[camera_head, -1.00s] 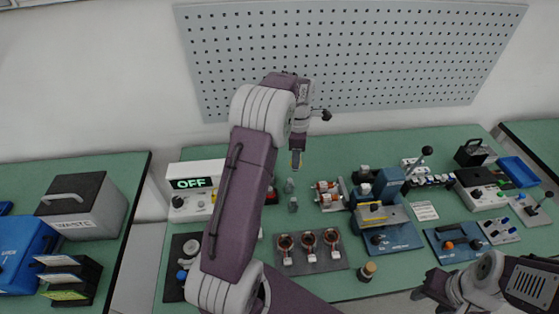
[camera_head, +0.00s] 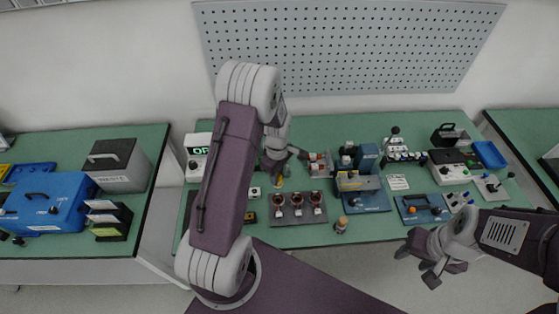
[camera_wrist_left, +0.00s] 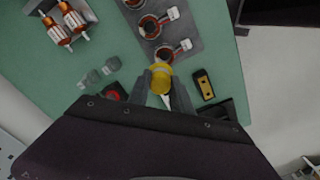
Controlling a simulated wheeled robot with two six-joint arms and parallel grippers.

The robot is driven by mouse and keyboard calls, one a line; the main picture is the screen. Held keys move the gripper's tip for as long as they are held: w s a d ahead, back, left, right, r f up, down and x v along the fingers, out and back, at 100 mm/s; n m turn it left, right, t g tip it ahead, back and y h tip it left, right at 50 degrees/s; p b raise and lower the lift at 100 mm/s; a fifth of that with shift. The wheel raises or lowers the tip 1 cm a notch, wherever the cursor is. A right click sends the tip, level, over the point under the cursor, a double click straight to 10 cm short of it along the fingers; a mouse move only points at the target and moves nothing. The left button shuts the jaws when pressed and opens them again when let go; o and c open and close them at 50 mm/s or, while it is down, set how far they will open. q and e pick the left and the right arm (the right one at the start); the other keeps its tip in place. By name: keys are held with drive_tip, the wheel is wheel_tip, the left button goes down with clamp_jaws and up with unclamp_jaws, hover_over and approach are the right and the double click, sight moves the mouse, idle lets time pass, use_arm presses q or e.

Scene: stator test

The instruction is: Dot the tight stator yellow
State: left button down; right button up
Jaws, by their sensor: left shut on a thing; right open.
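My left gripper (camera_head: 277,168) is shut on a yellow-ended marker (camera_wrist_left: 161,78), which also shows as a small yellow tip in the head view (camera_head: 279,183). It is held above the bench, just beyond the left end of a grey plate (camera_head: 297,220). Three copper-wound stators stand on that plate: left (camera_head: 277,203), middle (camera_head: 296,203) and right (camera_head: 316,201). In the left wrist view the marker's yellow end is beside the nearest stator (camera_wrist_left: 183,51), apart from it. I cannot tell which stator is tight. My right gripper (camera_head: 431,272) is open and empty at the front right.
Two copper rotors (camera_wrist_left: 66,25) lie behind the plate, with small grey cylinders (camera_wrist_left: 111,65) nearby. A black-and-yellow device (camera_wrist_left: 204,84) lies beside the plate. A blue press (camera_head: 362,190) stands to its right. A wooden-topped stamp (camera_head: 341,224) stands near the front edge.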

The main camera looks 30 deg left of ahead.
use_arm(q)
drive_tip(key=shift+w+a+f, duration=0.3)
drive_tip(key=shift+w+f, duration=0.05)
drive_tip(key=shift+f, duration=0.05)
drive_tip(key=shift+f+b, duration=0.25)
drive_tip(key=shift+b, duration=0.15)
drive_tip(key=shift+s+d+f+b, duration=0.1)
drive_tip(key=shift+s+f+b, duration=0.05)
drive_tip(key=shift+f+b, duration=0.45)
wheel_tip(320, 180, down, 2)
drive_tip(key=shift+f+b, duration=0.25)
drive_tip(key=shift+b, duration=0.9)
drive_tip(key=shift+f, duration=0.25)
drive_tip(key=shift+r, duration=0.1)
use_arm(e)
drive_tip(key=f, duration=0.4)
drive_tip(key=shift+w+a+f, duration=0.2)
drive_tip(key=shift+w+a, duration=0.05)
drive_tip(key=shift+w, duration=0.1)
use_arm(q)
drive_tip(key=shift+r, duration=0.1)
use_arm(e)
drive_tip(key=shift+s+r, duration=0.1)
use_arm(q)
drive_tip(key=shift+f, duration=0.35)
use_arm(e)
drive_tip(key=shift+f, duration=0.2)
